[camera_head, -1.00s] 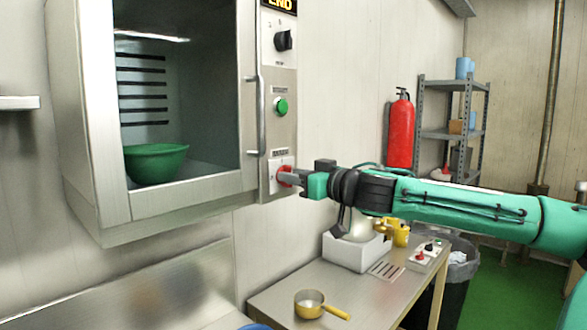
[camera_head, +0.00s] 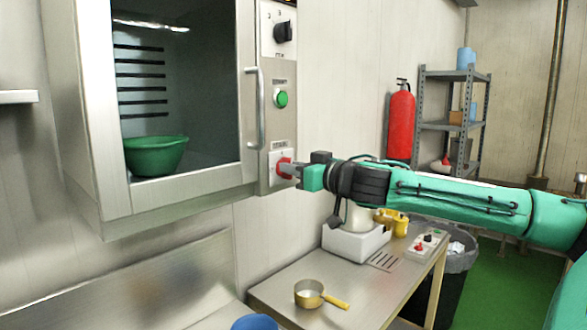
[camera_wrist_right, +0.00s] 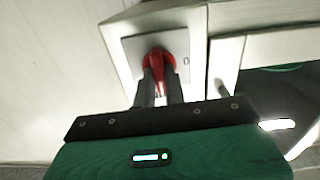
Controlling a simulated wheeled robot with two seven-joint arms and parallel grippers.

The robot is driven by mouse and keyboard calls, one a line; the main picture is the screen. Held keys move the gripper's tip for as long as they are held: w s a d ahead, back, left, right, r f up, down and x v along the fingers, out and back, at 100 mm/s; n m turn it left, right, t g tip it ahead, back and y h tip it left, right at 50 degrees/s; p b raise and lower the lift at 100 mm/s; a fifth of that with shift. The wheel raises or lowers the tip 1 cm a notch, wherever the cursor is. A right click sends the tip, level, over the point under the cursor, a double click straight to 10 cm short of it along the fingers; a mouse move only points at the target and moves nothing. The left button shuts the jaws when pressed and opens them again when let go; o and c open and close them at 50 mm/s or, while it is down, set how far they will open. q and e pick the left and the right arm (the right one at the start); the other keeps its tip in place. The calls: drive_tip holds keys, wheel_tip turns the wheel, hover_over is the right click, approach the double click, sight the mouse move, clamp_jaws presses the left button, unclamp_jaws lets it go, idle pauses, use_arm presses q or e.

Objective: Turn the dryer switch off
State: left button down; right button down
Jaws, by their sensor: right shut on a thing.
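The dryer (camera_head: 120,205) is the steel cabinet on the wall at left. Its red rotary switch (camera_head: 282,165) sits on a pale plate low on the control panel. In the right wrist view the red switch (camera_wrist_right: 158,62) shows on its plate, with a "0" mark to its right. My right gripper (camera_head: 289,169) reaches in from the right and is shut on the red switch; its two dark fingers (camera_wrist_right: 160,88) stand either side of the grip. The fingers hide part of the switch, and its exact angle is hard to tell. My left gripper is not in view.
Above the switch are a green button (camera_head: 281,98) and a black knob (camera_head: 283,31). A door handle (camera_head: 260,108) stands beside the panel. A green bowl (camera_head: 155,157) is inside the dryer. Below, a steel table (camera_head: 285,290) holds a pan (camera_head: 309,294) and a white-based device (camera_head: 355,243).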

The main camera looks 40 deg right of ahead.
drive_tip(key=shift+n, duration=0.3)
drive_tip(key=n, duration=1.1)
drive_tip(key=n+p, duration=0.1)
drive_tip(key=n, duration=0.4)
drive_tip(key=shift+a+f+n, duration=0.25)
drive_tip(key=shift+f+n, duration=0.05)
drive_tip(key=shift+n, duration=0.4)
drive_tip(key=c, duration=1.5)
unclamp_jaws()
drive_tip(key=shift+o, duration=0.2)
drive_tip(key=shift+s, duration=0.1)
